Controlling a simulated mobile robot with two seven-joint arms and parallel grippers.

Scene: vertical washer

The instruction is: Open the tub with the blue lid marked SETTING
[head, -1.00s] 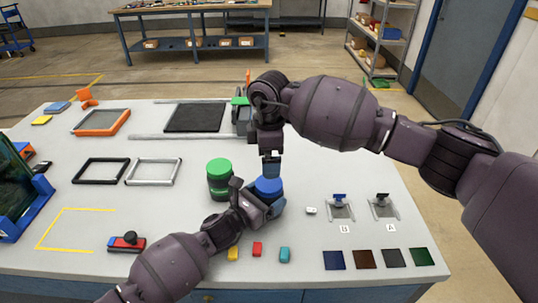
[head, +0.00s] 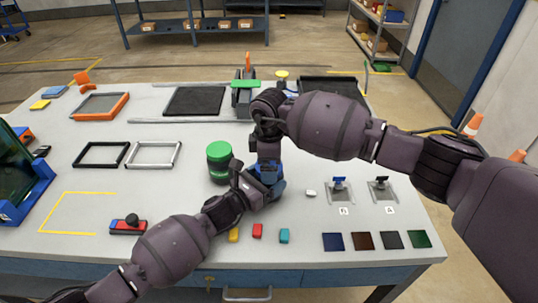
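The blue-lidded tub (head: 268,171) stands on the table just right of the green-lidded tub (head: 219,163). Only parts of its blue lid show, and no SETTING marking can be read. My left gripper (head: 263,188) is closed around the tub's body from the front left. My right gripper (head: 268,163) points straight down at the lid from above. Its fingertips are at the lid, but whether they are shut on it is hidden.
Red, yellow and teal small blocks (head: 257,231) lie in front. Two switch-like fixtures (head: 339,188) and several dark colour squares (head: 366,241) are at the right. Empty frames (head: 152,155) lie at the left. The table between the frames and the green-lidded tub is clear.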

